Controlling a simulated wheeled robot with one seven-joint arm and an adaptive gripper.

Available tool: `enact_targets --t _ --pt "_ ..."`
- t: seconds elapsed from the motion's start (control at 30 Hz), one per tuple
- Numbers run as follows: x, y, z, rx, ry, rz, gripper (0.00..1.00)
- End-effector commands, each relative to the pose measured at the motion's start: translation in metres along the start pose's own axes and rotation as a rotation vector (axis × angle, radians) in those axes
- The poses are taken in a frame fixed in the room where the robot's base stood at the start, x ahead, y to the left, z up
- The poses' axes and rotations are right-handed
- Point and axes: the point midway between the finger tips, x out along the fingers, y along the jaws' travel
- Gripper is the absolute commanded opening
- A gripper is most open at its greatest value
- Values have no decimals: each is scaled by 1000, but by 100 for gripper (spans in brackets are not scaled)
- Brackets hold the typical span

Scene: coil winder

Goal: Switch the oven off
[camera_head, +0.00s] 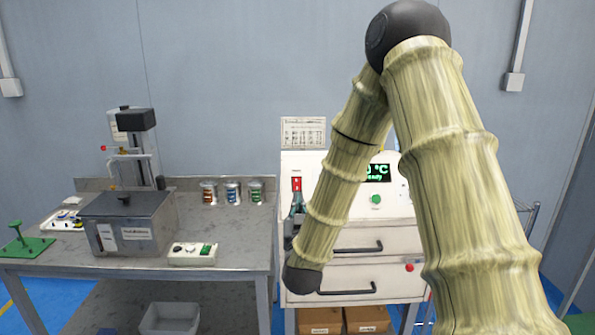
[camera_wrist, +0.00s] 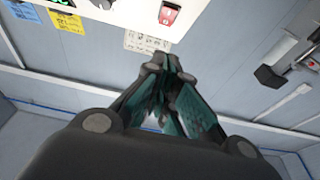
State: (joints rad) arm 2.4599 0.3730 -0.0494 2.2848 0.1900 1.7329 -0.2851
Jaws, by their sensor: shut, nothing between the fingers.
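The oven (camera_head: 340,170) is a white cabinet unit at the centre right, partly hidden behind my arm. Its dark display (camera_head: 378,172) shows green text ending in "°C" and "ready". A red switch (camera_head: 297,184) sits on the left of its front panel; in the wrist view the red switch (camera_wrist: 169,13) is at the top edge. A green button (camera_head: 376,199) is below the display. My gripper (camera_head: 297,203) is shut and empty, just below the red switch in the head view. In the wrist view my gripper (camera_wrist: 170,66) points towards the panel, with a visible gap to the switch.
Two drawers with dark handles (camera_head: 345,249) and a red button (camera_head: 409,268) lie below the panel. A grey workbench (camera_head: 235,230) on the left carries a metal box (camera_head: 130,222), several cans and a small control box (camera_head: 192,254). A paper sheet (camera_head: 303,132) stands above the oven's left side.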

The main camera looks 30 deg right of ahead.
Motion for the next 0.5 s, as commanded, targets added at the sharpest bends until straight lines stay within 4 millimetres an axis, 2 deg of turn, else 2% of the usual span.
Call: enact_targets --t 0.1,0.5 --pt "3 2 -8 1 14 9 0" --pt "6 2 -8 2 14 8 0"
